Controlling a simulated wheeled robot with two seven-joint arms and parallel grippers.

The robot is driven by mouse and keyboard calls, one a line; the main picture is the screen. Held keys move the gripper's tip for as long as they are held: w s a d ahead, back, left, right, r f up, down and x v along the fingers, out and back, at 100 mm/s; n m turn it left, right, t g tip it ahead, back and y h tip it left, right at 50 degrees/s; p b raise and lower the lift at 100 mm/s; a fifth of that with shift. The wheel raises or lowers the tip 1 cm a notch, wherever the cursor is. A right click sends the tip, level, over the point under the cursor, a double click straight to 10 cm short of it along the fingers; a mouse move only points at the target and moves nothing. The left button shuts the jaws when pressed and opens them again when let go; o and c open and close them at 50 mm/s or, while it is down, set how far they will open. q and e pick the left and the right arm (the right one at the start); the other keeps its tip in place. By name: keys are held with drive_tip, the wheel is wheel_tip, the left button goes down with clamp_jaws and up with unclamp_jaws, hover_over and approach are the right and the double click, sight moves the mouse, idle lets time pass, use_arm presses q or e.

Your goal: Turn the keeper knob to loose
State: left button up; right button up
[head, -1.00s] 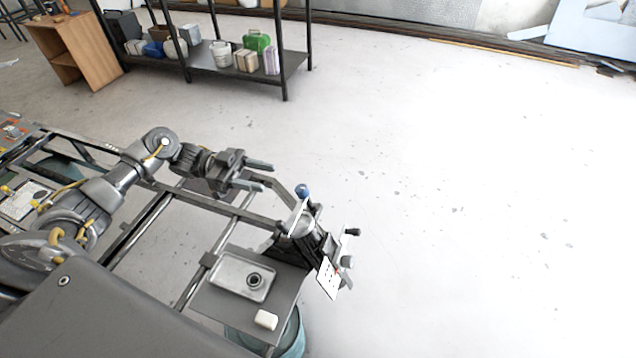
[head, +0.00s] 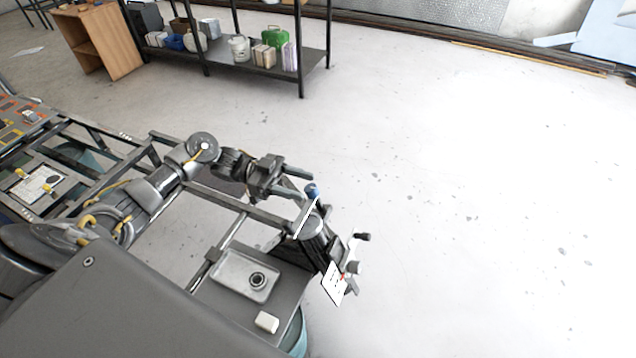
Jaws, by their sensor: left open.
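A dark cylindrical fixture (head: 313,226) stands at the right end of the bench frame. My right gripper is not in view.
A metal tray (head: 233,271) with a dark ring (head: 258,280) lies on the bench plate left of the fixture. A white block (head: 267,322) lies in front of it. A shelf rack (head: 270,72) stands far back. The floor to the right is clear.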

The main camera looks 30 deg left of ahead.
sight(310, 187)
use_arm(q)
drive_tip(key=d, duration=0.2)
drive_tip(key=d+p, duration=0.1)
drive_tip(key=d, duration=0.1)
drive_tip(key=shift+w+r, duration=0.15)
drive_tip(key=shift+w, duration=0.05)
drive_tip(key=shift+w+d+p, duration=0.1)
drive_tip(key=shift+d+p, duration=0.2)
drive_tip(key=shift+d, duration=0.25)
drive_tip(key=c, duration=1)
drive_tip(key=shift+o, duration=0.2)
drive_tip(key=n+t+p, duration=0.1)
drive_tip(key=p, duration=0.2)
drive_tip(key=shift+r+t, duration=0.15)
drive_tip(key=shift+t, duration=0.15)
drive_tip(key=shift+w+f+n+t+p, duration=0.1)
drive_tip(key=shift+f+n+t+p, duration=0.2)
drive_tip(key=shift+n, duration=0.2)
